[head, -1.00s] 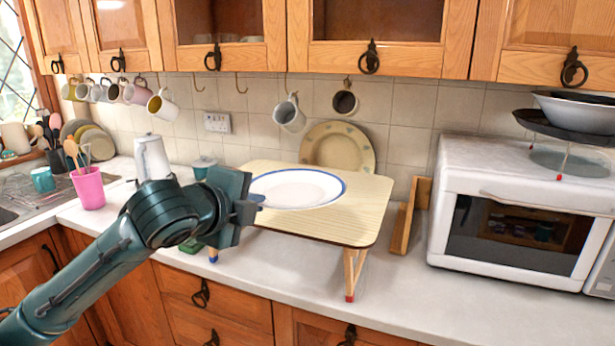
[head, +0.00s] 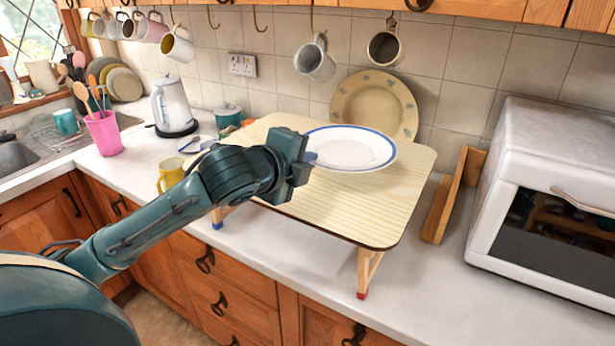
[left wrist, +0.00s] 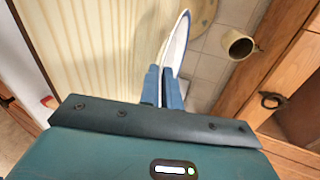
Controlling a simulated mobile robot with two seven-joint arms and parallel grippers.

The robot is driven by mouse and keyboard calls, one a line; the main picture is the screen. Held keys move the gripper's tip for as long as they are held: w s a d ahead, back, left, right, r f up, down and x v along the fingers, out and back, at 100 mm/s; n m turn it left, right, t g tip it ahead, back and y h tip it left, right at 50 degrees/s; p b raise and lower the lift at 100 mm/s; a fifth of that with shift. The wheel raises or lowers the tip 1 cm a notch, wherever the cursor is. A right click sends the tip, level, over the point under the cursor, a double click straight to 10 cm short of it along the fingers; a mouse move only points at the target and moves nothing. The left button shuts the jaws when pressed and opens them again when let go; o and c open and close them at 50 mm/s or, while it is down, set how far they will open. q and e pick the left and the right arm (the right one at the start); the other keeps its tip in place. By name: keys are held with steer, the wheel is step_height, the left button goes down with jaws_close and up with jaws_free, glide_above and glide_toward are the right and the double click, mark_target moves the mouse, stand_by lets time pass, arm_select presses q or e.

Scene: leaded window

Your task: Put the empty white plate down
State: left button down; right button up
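The white plate (head: 352,150) with a blue rim is roughly level over the back part of a small wooden table (head: 335,205) on the counter. It overlaps the table's back edge in the head view and looks raised; the size of the gap is unclear. My left gripper (head: 308,158) is shut on the plate's left rim. In the left wrist view, the two blue fingers (left wrist: 163,88) pinch the plate (left wrist: 178,48), seen nearly edge-on. The plate's visible top is empty. My right gripper is not in view.
A beige plate (head: 375,100) leans on the wall behind the table. Mugs (head: 315,60) hang above. A white microwave (head: 550,170) and a wooden rack (head: 455,195) stand right. A yellow mug (head: 170,175) and a kettle (head: 172,106) are left. The tabletop is otherwise clear.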

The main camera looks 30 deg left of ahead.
mark_target(306, 195)
arm_select(q)
steer(key=shift+w+f, duration=0.1)
steer(key=shift+f, duration=2.05)
steer(key=c, duration=2.1)
jaws_free()
steer(key=shift+f, duration=0.2)
steer(key=shift+o, duration=1)
steer(key=shift+r, duration=0.2)
